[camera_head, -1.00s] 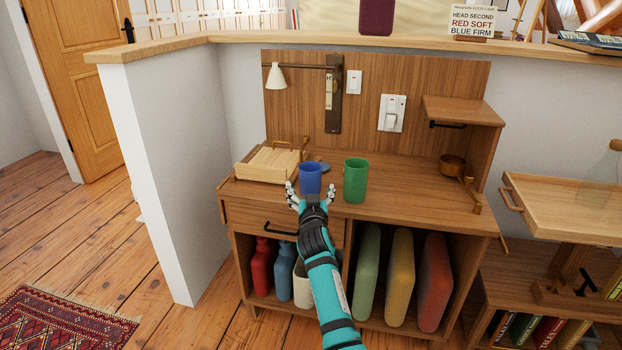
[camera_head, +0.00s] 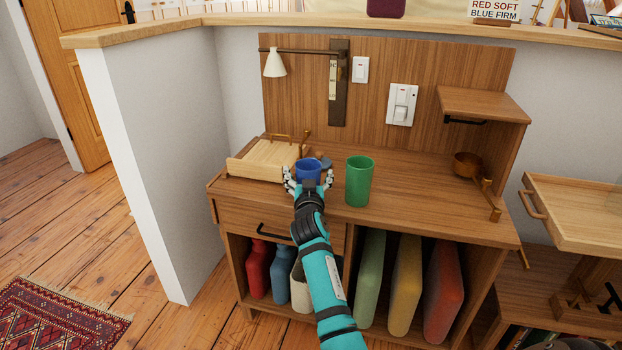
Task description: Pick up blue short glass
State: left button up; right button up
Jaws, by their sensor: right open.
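The blue short glass (camera_head: 308,169) stands upright on the wooden cabinet top (camera_head: 420,208), left of a taller green glass (camera_head: 359,181). My right gripper (camera_head: 307,183) is at the near side of the blue glass, with its open fingers to the left and right of it. The gripper hides the lower front of the glass, so I cannot tell whether the fingers touch it. My left gripper is not in view.
A wooden box (camera_head: 264,160) stands close left of the blue glass. A copper pan (camera_head: 467,165) lies at the right under a small shelf (camera_head: 484,104). A wall lamp (camera_head: 274,64) hangs above. The cabinet top right of the green glass is clear.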

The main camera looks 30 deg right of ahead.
jog(key=shift+w, duration=0.1)
jog(key=shift+r, duration=0.15)
jog(key=c, duration=1.4)
jog(key=shift+c, duration=0.2)
